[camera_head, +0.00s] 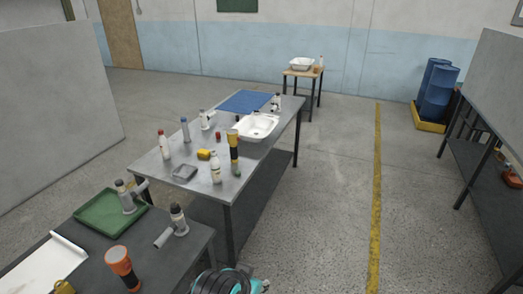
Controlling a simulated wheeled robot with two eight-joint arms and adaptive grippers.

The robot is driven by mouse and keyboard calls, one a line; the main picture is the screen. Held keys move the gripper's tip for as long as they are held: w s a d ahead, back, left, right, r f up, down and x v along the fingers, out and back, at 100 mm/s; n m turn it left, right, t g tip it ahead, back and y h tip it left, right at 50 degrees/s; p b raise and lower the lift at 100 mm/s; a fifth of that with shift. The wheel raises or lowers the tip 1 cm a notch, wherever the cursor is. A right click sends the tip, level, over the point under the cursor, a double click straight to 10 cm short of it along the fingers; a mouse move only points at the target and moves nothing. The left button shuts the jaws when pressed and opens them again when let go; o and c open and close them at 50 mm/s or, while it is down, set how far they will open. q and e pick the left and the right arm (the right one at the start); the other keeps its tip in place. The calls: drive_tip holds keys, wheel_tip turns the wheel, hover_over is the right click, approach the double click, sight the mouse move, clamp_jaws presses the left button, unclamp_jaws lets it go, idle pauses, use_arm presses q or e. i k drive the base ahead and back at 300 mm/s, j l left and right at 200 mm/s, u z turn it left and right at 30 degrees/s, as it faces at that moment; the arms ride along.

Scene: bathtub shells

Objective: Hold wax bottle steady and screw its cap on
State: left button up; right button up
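Several small bottles stand upright on the middle metal table. One is a white bottle with a pale top (216,168) near the front edge. One is a white bottle with a red top (163,145) at the left, and one is a slim grey bottle with a blue top (185,130). A small red piece (218,136) lies apart between them; I cannot tell whether it is a cap. Labels are too small to read, so I cannot tell which is the wax bottle. Neither of my grippers is in view.
The metal table (245,178) also bears a white basin (256,126), a blue mat (245,101), a yellow-black torch (234,150) and a grey dish (185,173). A dark table with a green tray (107,212) and an orange torch (121,265) is nearer left.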

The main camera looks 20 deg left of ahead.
sight(217, 178)
drive_tip(key=i+l+u, duration=0.15)
drive_tip(key=i, duration=1.2)
drive_tip(key=i+u, duration=0.4)
drive_tip(key=i+l+u, duration=0.15)
drive_tip(key=u, duration=0.3)
drive_tip(key=i+l+u, duration=0.25)
drive_tip(key=u, duration=0.15)
drive_tip(key=i+l+u, duration=0.15)
drive_tip(key=u, duration=0.2)
drive_tip(key=i+l+u, duration=0.1)
drive_tip(key=u, duration=0.2)
drive_tip(key=i+l+u, duration=0.1)
drive_tip(key=l+u, duration=0.25)
drive_tip(key=i, duration=0.5)
